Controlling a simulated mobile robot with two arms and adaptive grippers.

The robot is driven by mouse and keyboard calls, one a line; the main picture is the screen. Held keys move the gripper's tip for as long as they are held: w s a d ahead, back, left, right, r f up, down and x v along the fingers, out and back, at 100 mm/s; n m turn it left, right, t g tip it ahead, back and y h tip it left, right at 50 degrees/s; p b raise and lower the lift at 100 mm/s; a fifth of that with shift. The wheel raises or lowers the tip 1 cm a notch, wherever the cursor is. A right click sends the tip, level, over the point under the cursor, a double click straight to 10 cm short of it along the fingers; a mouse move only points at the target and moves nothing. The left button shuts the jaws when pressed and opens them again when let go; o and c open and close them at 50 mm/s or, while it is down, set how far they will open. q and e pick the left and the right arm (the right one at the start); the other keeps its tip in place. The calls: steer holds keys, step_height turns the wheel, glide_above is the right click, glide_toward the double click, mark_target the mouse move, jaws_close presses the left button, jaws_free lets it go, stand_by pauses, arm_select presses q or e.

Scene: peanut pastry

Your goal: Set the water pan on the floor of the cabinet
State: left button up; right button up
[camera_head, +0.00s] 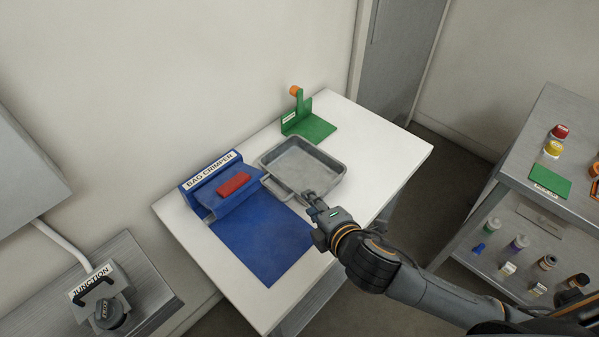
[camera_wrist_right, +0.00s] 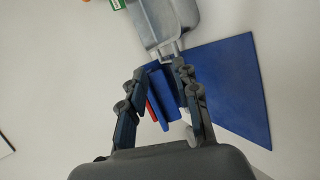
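The water pan (camera_head: 302,168) is a shallow grey metal tray on the white table, beside the blue bag crimper. It also shows at the top of the right wrist view (camera_wrist_right: 170,18), with its narrow handle (camera_wrist_right: 169,50) pointing toward my right gripper. My right gripper (camera_head: 311,196) is at the pan's near edge. In the right wrist view its fingers (camera_wrist_right: 159,68) are apart, with the handle just beyond or between the tips; I cannot tell whether they touch it. My left gripper is out of view. I cannot identify the cabinet floor in these frames.
The bag crimper (camera_head: 212,182) with a red block and blue mat (camera_head: 262,240) lies left of the pan. A green stand (camera_head: 309,124) with an orange knob is behind it. A metal shelf (camera_head: 570,120) with jars stands right. A junction box (camera_head: 97,290) is lower left.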

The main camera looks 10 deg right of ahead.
mark_target(302, 189)
steer(key=d+n+y, duration=0.1)
steer(key=n, duration=0.6)
steer(key=w+d+f+n+y, duration=0.1)
steer(key=n+y, duration=0.1)
steer(key=n, duration=0.5)
steer(key=w+d+f+n+y, duration=0.1)
steer(key=d+n, duration=0.1)
steer(key=n, duration=0.5)
steer(key=shift+w+g+y, duration=0.15)
steer(key=shift+g+y, duration=0.25)
steer(key=shift+n, duration=0.3)
steer(key=p+x, duration=0.1)
steer(key=x, duration=0.7)
steer(key=shift+w+a+f, duration=0.1)
steer(key=shift+a+f, duration=0.05)
steer(key=shift+a, duration=0.1)
steer(key=x, duration=0.2)
steer(key=p+x, duration=0.1)
steer(key=x, duration=0.1)
steer(key=shift+w+a, duration=0.2)
steer(key=shift+w, duration=0.05)
steer(key=shift+w+a, duration=0.2)
steer(key=shift+w, duration=0.1)
jaws_close()
